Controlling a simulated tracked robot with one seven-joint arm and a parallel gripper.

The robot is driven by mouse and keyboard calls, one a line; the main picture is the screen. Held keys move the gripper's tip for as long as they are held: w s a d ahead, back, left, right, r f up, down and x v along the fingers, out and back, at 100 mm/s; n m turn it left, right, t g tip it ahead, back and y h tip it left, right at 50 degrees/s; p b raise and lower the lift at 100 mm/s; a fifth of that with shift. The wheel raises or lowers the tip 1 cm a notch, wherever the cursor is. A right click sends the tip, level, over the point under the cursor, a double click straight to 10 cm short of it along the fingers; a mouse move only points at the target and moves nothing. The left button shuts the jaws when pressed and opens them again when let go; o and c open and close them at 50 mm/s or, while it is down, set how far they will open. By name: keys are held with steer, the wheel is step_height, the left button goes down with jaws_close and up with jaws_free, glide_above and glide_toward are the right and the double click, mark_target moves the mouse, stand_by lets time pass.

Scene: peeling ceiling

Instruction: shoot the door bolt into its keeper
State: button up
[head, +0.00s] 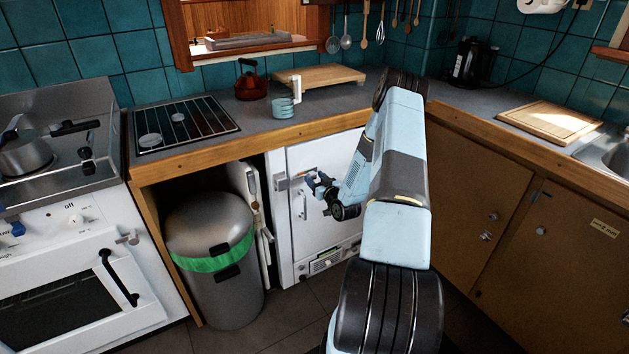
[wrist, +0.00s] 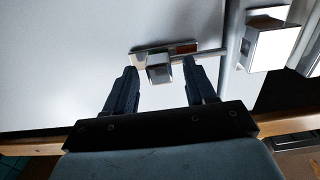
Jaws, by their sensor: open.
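The door bolt (wrist: 160,68) is a silver bar with a square knob on a backing plate (wrist: 140,52), mounted on a white door. A small red patch shows on the plate. The bolt also shows in the head view (head: 298,176), small, beside my gripper. The keeper (wrist: 266,42) is a shiny metal block right of the bolt in the wrist view, across the door's edge.
The white door (head: 325,215) sits under the worktop's wooden edge (head: 270,150). A grey bin (head: 213,270) with a green liner band stands in the open bay to its left. A handle (head: 303,205) is below the bolt. Brown cupboards (head: 455,200) are on the right.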

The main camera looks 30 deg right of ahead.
jaws_close()
stand_by(0.4)
